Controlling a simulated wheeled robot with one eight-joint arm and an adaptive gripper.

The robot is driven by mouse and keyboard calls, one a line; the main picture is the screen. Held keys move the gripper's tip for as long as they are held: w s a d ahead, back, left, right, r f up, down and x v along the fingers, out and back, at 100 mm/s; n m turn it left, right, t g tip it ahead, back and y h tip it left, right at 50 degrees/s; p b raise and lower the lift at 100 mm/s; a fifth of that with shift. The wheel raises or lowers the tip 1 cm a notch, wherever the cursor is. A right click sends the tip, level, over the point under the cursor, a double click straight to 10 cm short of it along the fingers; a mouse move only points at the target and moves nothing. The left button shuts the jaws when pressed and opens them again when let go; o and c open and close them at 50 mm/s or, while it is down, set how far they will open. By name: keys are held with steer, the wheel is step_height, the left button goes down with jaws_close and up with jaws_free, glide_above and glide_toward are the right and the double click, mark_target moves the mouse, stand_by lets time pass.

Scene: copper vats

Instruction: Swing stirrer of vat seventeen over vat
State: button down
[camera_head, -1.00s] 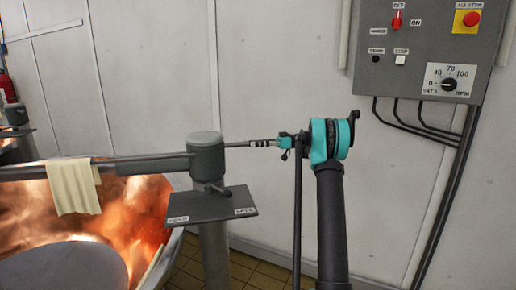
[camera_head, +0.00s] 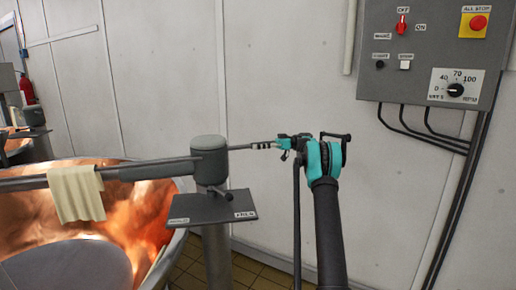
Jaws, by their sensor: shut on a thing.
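The copper vat (camera_head: 150,210) is at the left, its inside glowing orange. A grey post (camera_head: 210,160) stands at its right rim. The stirrer's grey boom (camera_head: 150,171) runs left from the post head, out over the vat. A thin handle rod (camera_head: 250,147) sticks out to the right of the post head. My gripper (camera_head: 284,144) is shut on the outer end of this rod, right of the post. The fingers are small in view. The boom's far end is outside the left edge of the view.
A cream cloth (camera_head: 76,194) hangs over the boom. A labelled dark plate (camera_head: 213,207) and a small lever (camera_head: 222,191) are on the post. A grey control box (camera_head: 430,50) with cables hangs on the wall at right. Another vat (camera_head: 22,145) stands far left.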

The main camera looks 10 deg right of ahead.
steer(key=shift+s+a+r, duration=0.1)
steer(key=shift+s+a, duration=0.05)
steer(key=shift+a, duration=0.05)
steer(key=c, duration=1.4)
jaws_free()
steer(key=shift+r, duration=0.1)
step_height(320, 180, up, 10)
